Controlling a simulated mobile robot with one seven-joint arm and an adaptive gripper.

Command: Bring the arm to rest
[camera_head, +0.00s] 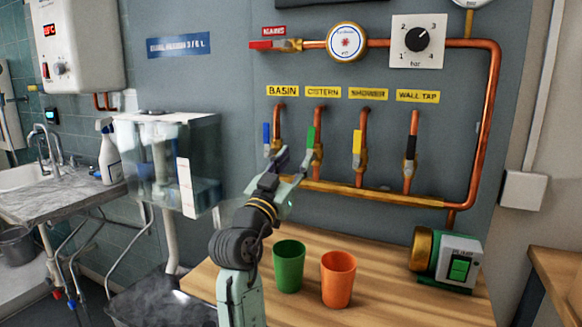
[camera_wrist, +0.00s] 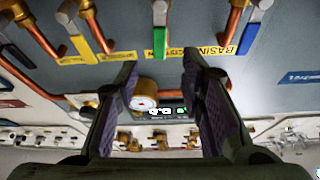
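My arm reaches up from the bottom of the head view to the grey valve panel (camera_head: 230,75). My gripper (camera_head: 287,163) is in front of the panel, low between the blue basin lever (camera_head: 266,135) and the green cistern lever (camera_head: 311,137). Whether it touches either valve cannot be told. In the wrist view my gripper (camera_wrist: 157,70) has its two fingers spread, with nothing held between them. The green lever (camera_wrist: 159,42) shows beyond the gap between the fingertips.
The yellow shower lever (camera_head: 357,141) and black wall tap lever (camera_head: 410,146) are to the right. A green cup (camera_head: 289,267), an orange cup (camera_head: 338,279) and a pump (camera_head: 455,262) stand on the wooden bench (camera_head: 390,300). A clear tank (camera_head: 205,150) is left of my arm.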

